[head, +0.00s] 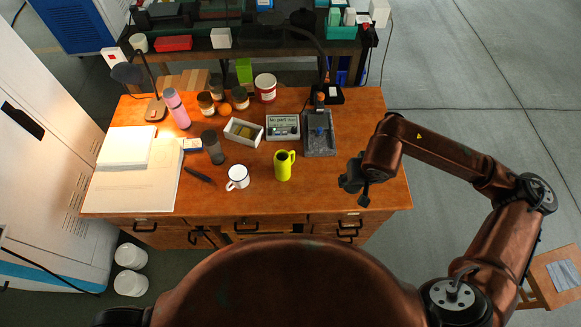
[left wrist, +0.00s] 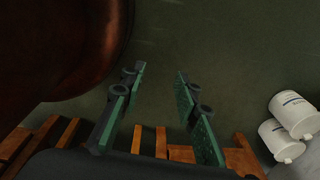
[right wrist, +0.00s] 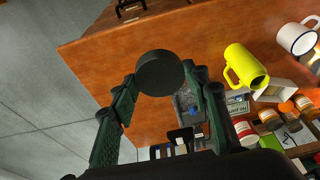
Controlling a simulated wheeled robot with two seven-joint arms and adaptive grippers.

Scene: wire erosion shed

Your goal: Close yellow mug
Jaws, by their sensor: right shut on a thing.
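The yellow mug (head: 283,166) stands upright on the wooden table near its front, with its handle to the right. It also shows in the right wrist view (right wrist: 241,65). A dark round lid (right wrist: 160,73) is between the fingertips of my right gripper (right wrist: 158,82), which is shut on it. In the head view my right gripper (head: 354,182) is over the table's right part, to the right of the mug and apart from it. My left gripper (left wrist: 160,72) is open and empty, low over the dark floor; the head view does not show it.
A white mug (head: 238,177) stands left of the yellow mug. Behind are a white box (head: 243,132), a grey device (head: 283,127) and a dark stone-like plate stand (head: 319,140). Several jars stand at the back. The tabletop (head: 320,190) between mug and right gripper is clear.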

